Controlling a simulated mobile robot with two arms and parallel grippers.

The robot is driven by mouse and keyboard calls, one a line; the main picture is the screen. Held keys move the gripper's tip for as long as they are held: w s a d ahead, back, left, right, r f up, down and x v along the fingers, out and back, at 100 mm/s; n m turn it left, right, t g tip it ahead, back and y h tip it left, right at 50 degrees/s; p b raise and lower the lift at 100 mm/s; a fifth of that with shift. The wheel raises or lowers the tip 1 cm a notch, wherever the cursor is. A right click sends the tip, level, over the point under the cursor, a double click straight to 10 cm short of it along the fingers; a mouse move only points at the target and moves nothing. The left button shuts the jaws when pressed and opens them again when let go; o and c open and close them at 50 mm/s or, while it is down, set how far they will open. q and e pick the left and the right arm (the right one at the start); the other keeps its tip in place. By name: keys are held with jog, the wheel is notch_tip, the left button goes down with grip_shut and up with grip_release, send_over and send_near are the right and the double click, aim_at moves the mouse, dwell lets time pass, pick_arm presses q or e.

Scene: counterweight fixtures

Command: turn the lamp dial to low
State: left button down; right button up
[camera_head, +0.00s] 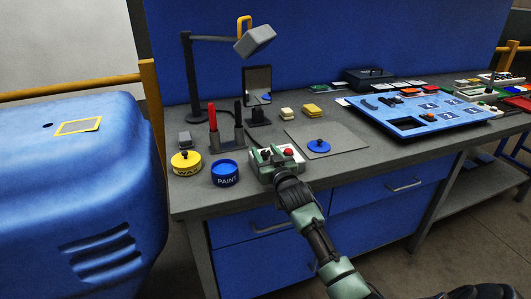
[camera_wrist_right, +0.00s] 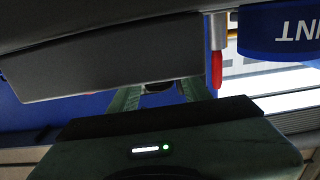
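The desk lamp has a dark post at the back left of the bench and a grey box-shaped head (camera_head: 257,40) on a horizontal arm. I cannot make out a marked lamp dial. A small control box with a red knob (camera_head: 289,152) sits at the bench's front, partly hidden by my right gripper. My right gripper (camera_head: 265,155) is low at the front edge, beside this box. In the right wrist view its green fingers (camera_wrist_right: 160,92) stand apart, with a small dark part between them that I cannot identify. A dark grey block (camera_wrist_right: 110,62) hides the fingertips. My left gripper is out of view.
A blue PAINT tin (camera_head: 225,173) and a yellow tin (camera_head: 186,162) stand left of the gripper. Behind are a red-handled tool (camera_head: 212,117) and a dark-framed panel (camera_head: 257,85). A grey mat (camera_head: 345,135) and a blue board (camera_head: 385,128) lie to the right.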

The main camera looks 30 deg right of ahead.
grip_shut()
jog(key=shift+d+n+y, duration=0.1)
jog(key=shift+n+y, duration=0.2)
jog(key=shift+y, duration=0.1)
jog(key=shift+n+y, duration=0.7)
jog(key=shift+y, duration=0.4)
jog(key=n+y, duration=0.1)
jog(key=y, duration=0.1)
jog(key=shift+f+n+y+b, duration=0.1)
jog(key=shift+n+y+b, duration=0.2)
jog(key=shift+d+r+n+y+b, duration=0.15)
jog(key=shift+n+y+b, duration=0.3)
jog(key=shift+n+y, duration=0.55)
jog(key=shift+n+g+y, duration=0.45)
jog(key=shift+n+y, duration=0.2)
jog(key=shift+y, duration=0.55)
jog(key=shift+n+g+y, duration=0.45)
jog(key=shift+n+y, duration=0.2)
jog(key=shift+y, duration=0.55)
jog(key=shift+a+n+g+y, duration=0.2)
jog(key=shift+n+g+y, duration=0.15)
jog(key=shift+y, duration=0.25)
